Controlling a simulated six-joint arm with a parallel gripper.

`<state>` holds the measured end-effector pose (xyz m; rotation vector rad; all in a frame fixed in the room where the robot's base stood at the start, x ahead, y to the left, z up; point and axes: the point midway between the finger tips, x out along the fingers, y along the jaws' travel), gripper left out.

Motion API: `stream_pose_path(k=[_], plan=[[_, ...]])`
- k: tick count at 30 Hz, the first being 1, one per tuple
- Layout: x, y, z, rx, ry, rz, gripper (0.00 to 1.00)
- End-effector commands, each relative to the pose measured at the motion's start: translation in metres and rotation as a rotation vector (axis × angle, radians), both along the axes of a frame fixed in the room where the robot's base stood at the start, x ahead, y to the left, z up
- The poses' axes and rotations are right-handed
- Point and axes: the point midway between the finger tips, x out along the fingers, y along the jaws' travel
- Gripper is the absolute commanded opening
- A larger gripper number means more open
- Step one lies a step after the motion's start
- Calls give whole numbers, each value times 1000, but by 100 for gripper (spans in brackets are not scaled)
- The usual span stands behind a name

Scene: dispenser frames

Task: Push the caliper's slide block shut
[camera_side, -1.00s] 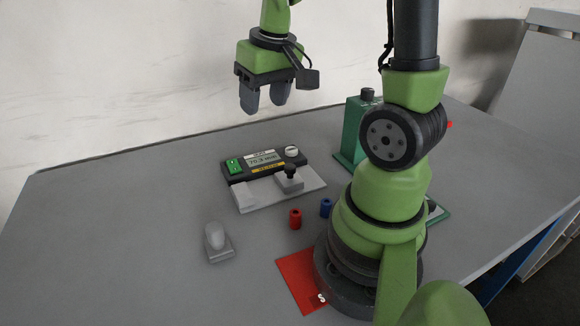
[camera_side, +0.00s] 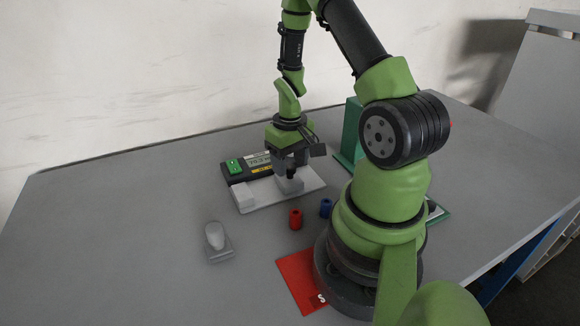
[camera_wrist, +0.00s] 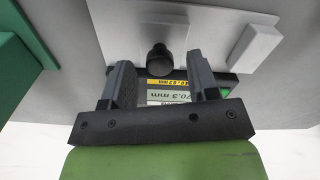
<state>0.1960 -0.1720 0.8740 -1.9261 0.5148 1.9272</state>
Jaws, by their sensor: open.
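The caliper (camera_side: 245,201) lies on the table, a pale base plate with a dark display unit (camera_side: 234,173) behind it. Its grey slide block (camera_side: 292,185) sits toward the right end, apart from the fixed pale block (camera_side: 244,197) at the left. My gripper (camera_side: 290,172) is low over the slide block and hides part of it and of the display. In the wrist view the slide block's black knob (camera_wrist: 159,60) stands between the tips of my open gripper (camera_wrist: 158,73). I cannot tell whether the fingers touch it. The display (camera_wrist: 168,96) is partly covered and seems to read 70.3 mm.
A red cylinder (camera_side: 295,219) and a blue cylinder (camera_side: 326,208) stand in front of the caliper. A green dispenser (camera_side: 350,140) stands to the right. A red mat (camera_side: 297,281) lies near my base.

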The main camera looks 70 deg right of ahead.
Motion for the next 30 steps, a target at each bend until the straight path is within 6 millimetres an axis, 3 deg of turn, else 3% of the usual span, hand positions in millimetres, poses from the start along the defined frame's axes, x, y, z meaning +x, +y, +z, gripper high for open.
stream_pose_path(k=[6, 14, 15, 22, 26, 30], plan=[[0, 0, -16, 0, 1, 1, 54], [0, 0, -18, -1, -2, 1, 54], [0, 0, -18, 0, -1, 1, 52], [0, 0, -17, 0, -1, 1, 0], [1, 1, -17, 0, -1, 2, 0], [14, 13, -17, -2, -1, 8, 0]])
